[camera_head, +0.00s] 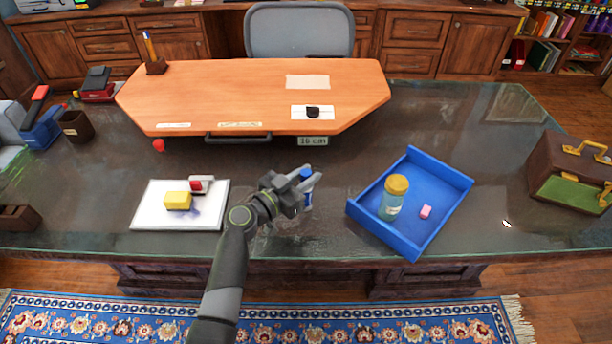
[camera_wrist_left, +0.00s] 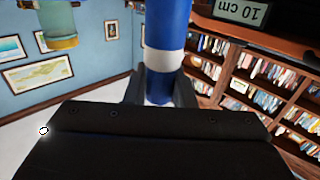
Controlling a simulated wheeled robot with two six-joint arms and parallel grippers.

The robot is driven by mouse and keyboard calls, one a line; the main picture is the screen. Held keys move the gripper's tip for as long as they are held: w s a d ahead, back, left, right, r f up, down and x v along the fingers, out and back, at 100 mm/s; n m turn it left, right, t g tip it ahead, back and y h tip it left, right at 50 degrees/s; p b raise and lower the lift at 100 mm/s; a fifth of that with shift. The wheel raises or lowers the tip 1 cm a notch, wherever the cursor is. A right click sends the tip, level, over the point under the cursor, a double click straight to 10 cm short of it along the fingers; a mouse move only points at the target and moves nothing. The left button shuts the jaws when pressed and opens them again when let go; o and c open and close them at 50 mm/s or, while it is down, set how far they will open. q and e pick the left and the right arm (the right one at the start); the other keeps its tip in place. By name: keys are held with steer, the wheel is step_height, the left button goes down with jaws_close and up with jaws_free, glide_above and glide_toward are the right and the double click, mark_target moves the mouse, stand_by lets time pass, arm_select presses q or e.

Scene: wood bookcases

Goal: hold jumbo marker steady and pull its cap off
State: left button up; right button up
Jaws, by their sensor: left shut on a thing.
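The jumbo marker (camera_head: 307,186) is blue and stands out beside my left gripper (camera_head: 301,178), left of the blue tray. In the left wrist view the marker (camera_wrist_left: 167,25) runs upright, blue with a white band and a blue part below it. My left gripper (camera_wrist_left: 160,92) is shut on that lower blue part, one finger on each side. The marker's top end is cut off by the wrist view's edge. I cannot tell which part is the cap. My right gripper is in neither view.
A blue tray (camera_head: 414,239) holds a jar (camera_head: 391,203) and a pink block (camera_head: 425,212). A white board (camera_head: 149,207) bears a yellow block (camera_head: 177,201) and a red-and-white thing (camera_head: 201,185). A raised wooden desktop (camera_head: 240,95) with a "10 cm" label (camera_head: 313,141) lies behind. A brown bag (camera_head: 570,168) stands right.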

arm_select(q)
steer(key=o, duration=1)
steer(key=shift+o, duration=0.2)
steer(key=v, duration=1.2)
